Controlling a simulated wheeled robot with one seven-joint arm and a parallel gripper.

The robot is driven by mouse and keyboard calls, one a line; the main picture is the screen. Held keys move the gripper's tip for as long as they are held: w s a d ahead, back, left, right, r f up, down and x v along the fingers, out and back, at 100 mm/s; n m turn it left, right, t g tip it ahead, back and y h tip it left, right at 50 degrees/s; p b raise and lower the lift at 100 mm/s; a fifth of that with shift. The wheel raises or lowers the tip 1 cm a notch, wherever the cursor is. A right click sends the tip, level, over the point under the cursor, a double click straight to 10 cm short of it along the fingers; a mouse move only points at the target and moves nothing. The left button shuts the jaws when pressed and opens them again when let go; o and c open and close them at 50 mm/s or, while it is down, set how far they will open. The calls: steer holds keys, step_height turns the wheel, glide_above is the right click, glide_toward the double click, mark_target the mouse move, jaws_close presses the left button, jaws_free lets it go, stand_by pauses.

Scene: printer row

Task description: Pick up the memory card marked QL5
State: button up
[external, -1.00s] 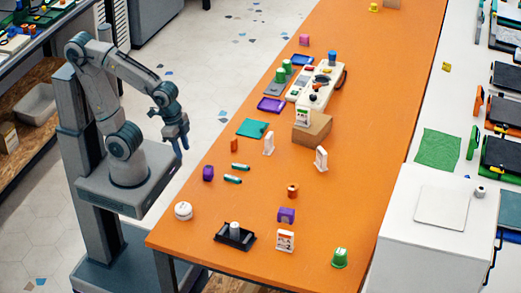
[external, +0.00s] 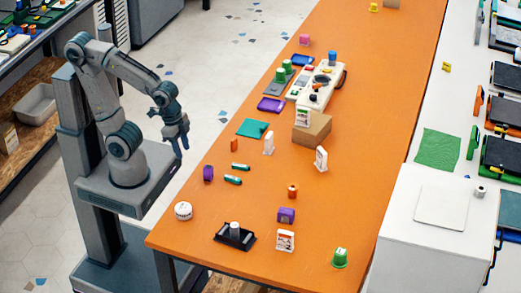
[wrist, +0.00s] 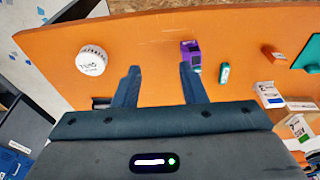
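Several white upright cards with printed labels stand on the orange table: one front centre (external: 285,241), one right of the middle (external: 321,158), one left of it (external: 268,143), and one by the cardboard box (external: 303,117). I cannot read QL5 on any of them. My gripper (external: 178,145) hangs left of the table's edge. Its fingers (wrist: 159,68) are apart and empty, with bare orange tabletop between them.
A cardboard box (external: 318,130) and a cream-coloured device (external: 318,90) stand farther back. The right strip of tabletop is mostly clear.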

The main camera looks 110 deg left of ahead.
steer(key=n+g+b, duration=0.2)
steer(key=n+b, duration=1.4)
steer(key=b, duration=0.1)
glide_above(234, 139)
steer(key=f, duration=0.2)
steer(key=f+b, duration=0.1)
steer(key=f, duration=0.2)
steer(key=f+b, duration=0.1)
steer(key=f, duration=0.2)
steer(key=shift+a, duration=0.3)
steer(key=f+b, duration=0.2)
steer(key=f, duration=0.1)
steer(key=f+b, duration=0.1)
steer(key=f, duration=0.1)
steer(key=shift+d+f, duration=0.15)
steer(key=shift+d, duration=0.1)
jaws_close()
